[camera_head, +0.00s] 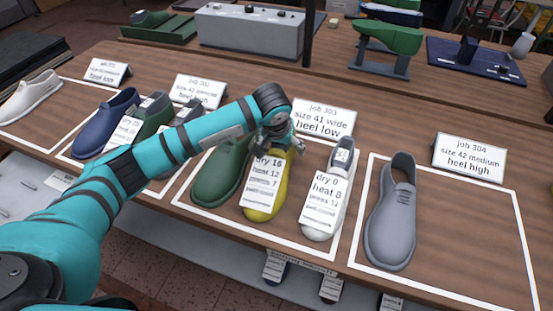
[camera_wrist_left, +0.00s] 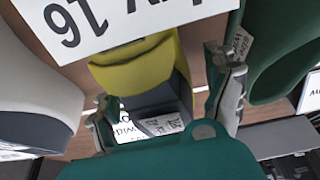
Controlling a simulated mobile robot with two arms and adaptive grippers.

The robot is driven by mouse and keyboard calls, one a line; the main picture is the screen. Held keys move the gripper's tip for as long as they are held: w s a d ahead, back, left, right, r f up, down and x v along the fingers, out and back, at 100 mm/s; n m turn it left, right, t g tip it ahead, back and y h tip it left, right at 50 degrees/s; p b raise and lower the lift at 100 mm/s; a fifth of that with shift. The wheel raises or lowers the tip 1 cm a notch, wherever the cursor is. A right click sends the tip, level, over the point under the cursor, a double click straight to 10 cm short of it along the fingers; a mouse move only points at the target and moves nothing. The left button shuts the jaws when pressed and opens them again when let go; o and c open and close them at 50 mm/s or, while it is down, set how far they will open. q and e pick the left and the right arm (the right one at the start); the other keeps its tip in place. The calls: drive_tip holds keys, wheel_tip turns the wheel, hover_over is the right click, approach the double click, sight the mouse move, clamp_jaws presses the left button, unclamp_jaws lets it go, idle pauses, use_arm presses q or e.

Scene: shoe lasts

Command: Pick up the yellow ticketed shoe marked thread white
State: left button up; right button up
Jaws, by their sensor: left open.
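The yellow shoe (camera_head: 282,182) stands on the wooden bench in the job 303 bay, between a green shoe (camera_head: 217,180) and a white shoe (camera_head: 341,168). Its white ticket (camera_head: 265,178) reads "dry 16" and "heat 12"; I cannot make out any thread wording. My left gripper (camera_head: 276,142) is over the heel end of the yellow shoe. In the left wrist view, the open fingers of my left gripper (camera_wrist_left: 168,100) are on either side of the yellow shoe's heel (camera_wrist_left: 135,72), and contact is unclear. My right gripper is not in view.
A grey shoe (camera_head: 392,210) stands in the job 304 bay, with free bench to its right. The job 303 card (camera_head: 322,117) stands close behind my gripper. A blue shoe (camera_head: 105,122) and others stand left, partly behind my arm. Green and grey equipment stands farther back.

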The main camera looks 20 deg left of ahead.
use_arm(q)
drive_tip(key=shift+c, duration=0.4)
drive_tip(key=c, duration=1.6)
drive_tip(key=shift+w, duration=0.1)
clamp_jaws()
drive_tip(key=shift+r, duration=0.15)
